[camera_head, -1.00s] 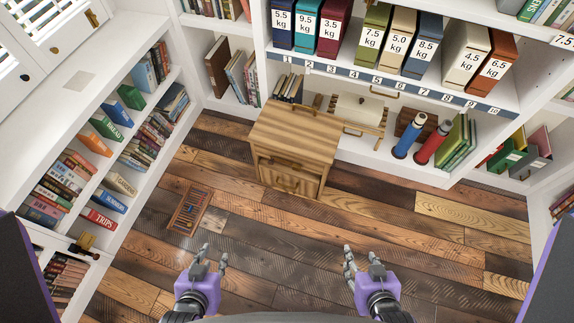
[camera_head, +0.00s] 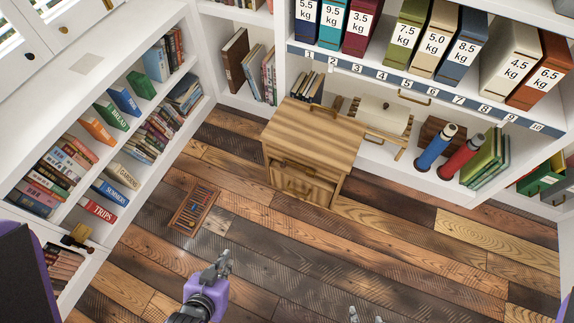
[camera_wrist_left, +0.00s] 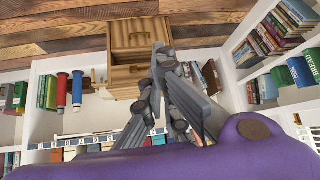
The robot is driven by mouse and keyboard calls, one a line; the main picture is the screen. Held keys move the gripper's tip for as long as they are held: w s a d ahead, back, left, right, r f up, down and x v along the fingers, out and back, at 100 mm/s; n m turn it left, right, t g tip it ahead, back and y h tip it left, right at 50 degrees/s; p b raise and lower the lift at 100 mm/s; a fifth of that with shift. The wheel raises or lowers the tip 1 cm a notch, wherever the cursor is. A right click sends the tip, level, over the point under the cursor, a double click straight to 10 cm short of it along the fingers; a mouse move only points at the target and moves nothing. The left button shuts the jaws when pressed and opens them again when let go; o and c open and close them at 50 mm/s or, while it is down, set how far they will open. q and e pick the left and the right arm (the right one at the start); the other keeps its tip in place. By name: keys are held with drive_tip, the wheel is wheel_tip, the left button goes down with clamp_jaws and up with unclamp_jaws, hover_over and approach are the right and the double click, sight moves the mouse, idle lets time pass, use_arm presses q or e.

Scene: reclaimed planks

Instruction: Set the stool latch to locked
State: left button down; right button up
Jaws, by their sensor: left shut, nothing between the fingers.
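The wooden stool (camera_head: 312,145) is box-shaped with a striped grain and stands upright on the plank floor before the shelves. A dark curved piece (camera_head: 300,166) shows on its front; I cannot tell whether it is the latch, nor its setting. The stool also shows upside down in the left wrist view (camera_wrist_left: 133,75). My left gripper (camera_head: 222,260) is shut and empty, in front of the stool and apart from it. In the wrist view its fingers (camera_wrist_left: 160,52) overlap the stool's picture. Only the fingertips of my right gripper (camera_head: 365,315) show at the bottom edge.
A shallow wooden tray (camera_head: 194,207) lies on the floor left of the stool. A bookshelf (camera_head: 118,165) runs along the left. Floor before the stool is clear.

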use_arm(q)
drive_tip(key=s+d+f+b+x, duration=0.1)
drive_tip(key=b+x, duration=0.5)
drive_tip(key=x, duration=0.4)
drive_tip(key=w+d+f+m+t+h+b, duration=0.1)
drive_tip(key=w+d+f+t+b, duration=0.1)
drive_tip(key=w+b, duration=0.6)
drive_tip(key=w+d+f+m+t+h+b, duration=0.1)
drive_tip(key=w+f+b, duration=0.5)
drive_tip(key=w, duration=1.1)
drive_tip(key=w+d+f+m+t+h+b, duration=0.2)
drive_tip(key=w+d+f+t+b, duration=0.2)
drive_tip(key=w+b, duration=0.7)
drive_tip(key=w+d+t, duration=0.1)
drive_tip(key=w+d, duration=0.1)
drive_tip(key=shift+w+h, duration=0.25)
drive_tip(key=shift+h, duration=0.05)
use_arm(e)
wheel_tip(320, 180, down, 30)
drive_tip(key=s+d+g, duration=0.1)
drive_tip(key=shift+s+r+g, duration=0.15)
drive_tip(key=shift+s+g, duration=0.05)
drive_tip(key=shift+g, duration=0.1)
use_arm(q)
drive_tip(key=shift+s+a, duration=0.1)
use_arm(e)
drive_tip(key=shift+w+d+r+n, duration=0.1)
drive_tip(key=shift+w+r+n, duration=0.05)
drive_tip(key=shift+n, duration=0.15)
